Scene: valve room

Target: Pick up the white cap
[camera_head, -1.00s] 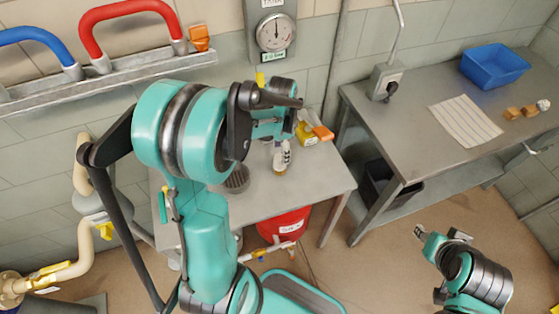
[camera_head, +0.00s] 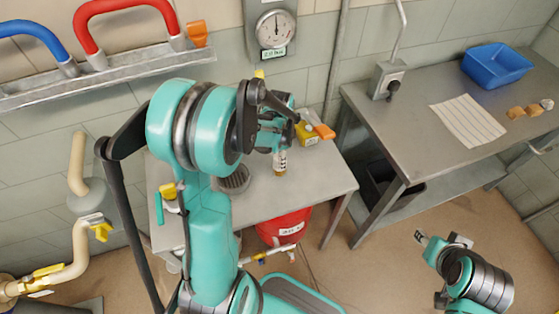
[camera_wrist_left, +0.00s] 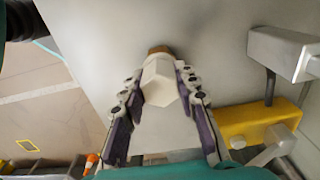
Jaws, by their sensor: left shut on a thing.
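The white cap (camera_wrist_left: 160,80) is a faceted white piece, between the fingers of my left gripper (camera_wrist_left: 158,100) in the left wrist view. Something brown shows just beyond it. In the head view, a small white-and-amber bottle (camera_head: 280,164) stands on the grey table, and my left gripper (camera_head: 278,142) is right above it, with its fingers at its top. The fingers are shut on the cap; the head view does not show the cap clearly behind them. My right gripper (camera_head: 421,238) is low at the right, away from the table, too small to judge.
A yellow block (camera_head: 307,133) and an orange piece (camera_head: 324,132) lie close to the right of the bottle. A dark round grate-like object (camera_head: 234,180) is to its left. The table's front right is clear. A blue bin (camera_head: 497,64) stands on the right bench.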

